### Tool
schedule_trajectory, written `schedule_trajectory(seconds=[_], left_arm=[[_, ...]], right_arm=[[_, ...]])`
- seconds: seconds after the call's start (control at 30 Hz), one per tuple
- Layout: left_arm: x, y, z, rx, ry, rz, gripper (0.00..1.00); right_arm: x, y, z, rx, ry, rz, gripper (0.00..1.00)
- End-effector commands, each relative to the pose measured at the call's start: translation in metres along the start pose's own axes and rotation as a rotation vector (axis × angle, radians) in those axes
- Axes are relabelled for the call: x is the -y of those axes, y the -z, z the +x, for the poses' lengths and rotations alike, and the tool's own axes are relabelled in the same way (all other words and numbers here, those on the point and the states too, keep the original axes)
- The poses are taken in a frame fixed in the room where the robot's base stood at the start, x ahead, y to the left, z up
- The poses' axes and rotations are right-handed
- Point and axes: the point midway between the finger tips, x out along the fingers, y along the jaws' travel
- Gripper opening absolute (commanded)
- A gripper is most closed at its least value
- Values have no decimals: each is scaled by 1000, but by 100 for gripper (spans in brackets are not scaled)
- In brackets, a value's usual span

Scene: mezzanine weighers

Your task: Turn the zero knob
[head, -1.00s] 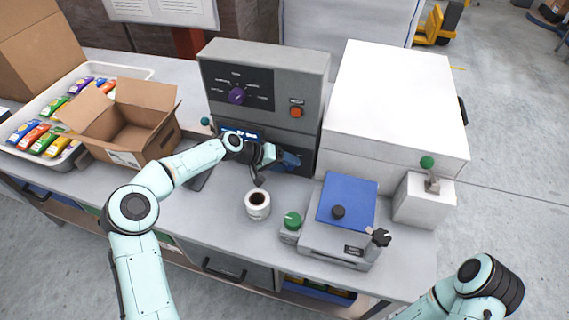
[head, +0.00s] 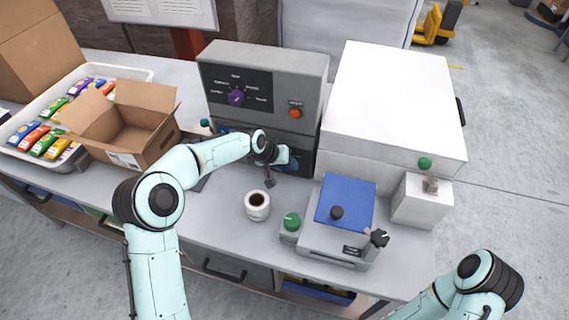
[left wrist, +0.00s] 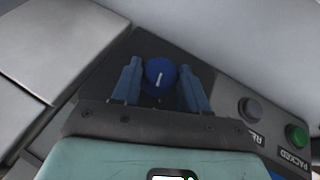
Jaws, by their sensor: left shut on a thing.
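A round blue knob (left wrist: 161,72) with a white pointer line sits on a dark panel in the left wrist view. My left gripper (left wrist: 160,80) has its two blue fingers on either side of the knob and is shut on it. In the head view my left gripper (head: 290,162) is at the lower front of the grey machine (head: 312,75), and its hand hides the knob. I cannot read a label that names the blue knob. A purple knob (head: 236,97) with a ring of labels is higher on the machine. My right gripper is out of view.
A grey button (left wrist: 250,108) and a green button (left wrist: 296,135) marked PACKED are near the blue knob. A white mug (head: 257,207), a blue-topped scale (head: 346,203) with green and black knobs, and an open carton (head: 125,135) stand on the bench.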

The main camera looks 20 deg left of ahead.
Motion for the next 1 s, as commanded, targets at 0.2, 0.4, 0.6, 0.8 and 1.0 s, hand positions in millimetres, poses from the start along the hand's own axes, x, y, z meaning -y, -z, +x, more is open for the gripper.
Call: schedule_trajectory(seconds=[0.2, 0.4, 0.6, 0.8, 1.0], left_arm=[[-7, -1, 1, -12, 186, 96, 13], [-9, -2, 4, -23, 356, 175, 13], [-10, -3, 5, -31, 509, 245, 13], [-11, -3, 6, -36, 627, 297, 13], [-11, -3, 6, -39, 702, 332, 13]], right_arm=[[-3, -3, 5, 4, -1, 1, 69], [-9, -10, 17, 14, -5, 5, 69], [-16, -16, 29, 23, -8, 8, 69], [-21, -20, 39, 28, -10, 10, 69], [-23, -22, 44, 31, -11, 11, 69]])
